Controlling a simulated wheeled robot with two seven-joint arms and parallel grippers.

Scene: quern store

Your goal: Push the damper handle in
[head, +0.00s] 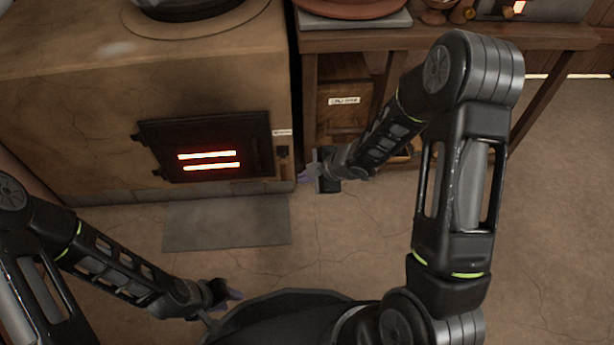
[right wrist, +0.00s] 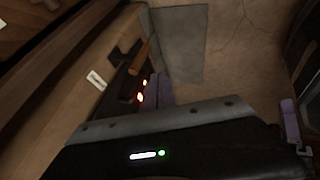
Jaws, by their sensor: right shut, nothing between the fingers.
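I see no clear contact. My left gripper (head: 232,294) is low and away from the stove; its jaw gap is unclear.
A grey floor plate (head: 228,222) lies before the stove (head: 80,110). A wooden bench (head: 450,39) with a labelled drawer box (head: 344,108) stands to the right, close to my right arm. Open floor lies between the stove and me.

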